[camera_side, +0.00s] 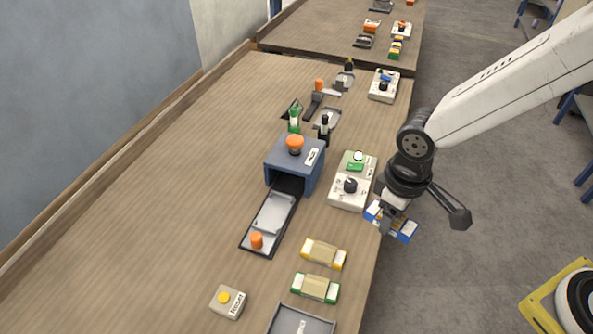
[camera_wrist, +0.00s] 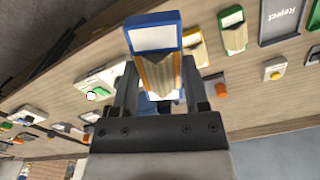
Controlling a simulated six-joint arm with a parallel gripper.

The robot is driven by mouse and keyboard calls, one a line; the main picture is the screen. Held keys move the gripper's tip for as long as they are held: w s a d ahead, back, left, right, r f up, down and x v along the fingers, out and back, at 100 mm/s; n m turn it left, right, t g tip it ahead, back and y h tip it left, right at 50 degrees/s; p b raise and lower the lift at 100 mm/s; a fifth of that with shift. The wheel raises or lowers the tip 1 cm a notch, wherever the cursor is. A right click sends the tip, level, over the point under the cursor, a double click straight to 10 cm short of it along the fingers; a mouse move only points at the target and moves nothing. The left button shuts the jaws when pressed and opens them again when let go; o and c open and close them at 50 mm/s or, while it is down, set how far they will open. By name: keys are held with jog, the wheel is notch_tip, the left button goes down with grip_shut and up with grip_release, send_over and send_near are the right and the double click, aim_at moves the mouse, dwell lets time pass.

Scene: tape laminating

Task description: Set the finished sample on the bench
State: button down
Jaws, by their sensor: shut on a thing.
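My gripper (camera_side: 390,221) is shut on a sample with blue and white ends (camera_side: 405,233). The sample appears in front of the bench's right edge in the side view; its height above the bench is hard to tell. In the wrist view the sample (camera_wrist: 152,38) stands out between the two fingers (camera_wrist: 158,82), its blue-framed white end pointing away from my wrist and its tan middle partly hidden. The wooden bench (camera_side: 180,220) runs along the wall. A yellow-ended sample (camera_side: 324,254) and a green-ended sample (camera_side: 316,287) lie on it near the right edge.
A blue machine (camera_side: 283,168) with an orange knob has a slide-out tray (camera_side: 250,244) in front. A white control box (camera_side: 340,199) stands beside it, near my gripper. A yellow-button box (camera_side: 228,301) and a grey Reject tray (camera_wrist: 283,30) are nearby. The bench's left part is clear.

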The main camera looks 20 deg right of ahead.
aim_at(409, 223)
jog(key=shift+s+d+f+n, duration=0.1)
jog(key=shift+s+d+n, duration=0.45)
jog(key=shift+n, duration=0.45)
jog(key=shift+s+d+f+n, duration=0.1)
jog(key=shift+s+d+n, duration=0.45)
jog(key=shift+n, duration=0.45)
jog(key=w+a+f, duration=0.1)
jog(key=w+f, duration=0.1)
jog(key=w, duration=0.2)
jog(key=w+a+f, duration=0.2)
jog(key=w+f, duration=0.1)
jog(key=w, duration=0.1)
jog(key=w+a+f, duration=0.1)
jog(key=w+f, duration=0.2)
jog(key=shift+w+a+f, duration=0.15)
jog(key=shift+w+a, duration=0.15)
jog(key=shift+w, duration=0.1)
jog(key=shift+w+a+f, duration=0.15)
jog(key=shift+w+f, duration=0.2)
jog(key=shift+f, duration=0.1)
jog(key=shift+w+a+f, duration=0.1)
jog(key=shift+w+f, duration=0.15)
jog(key=shift+f, duration=1.6)
jog(key=shift+f, duration=0.1)
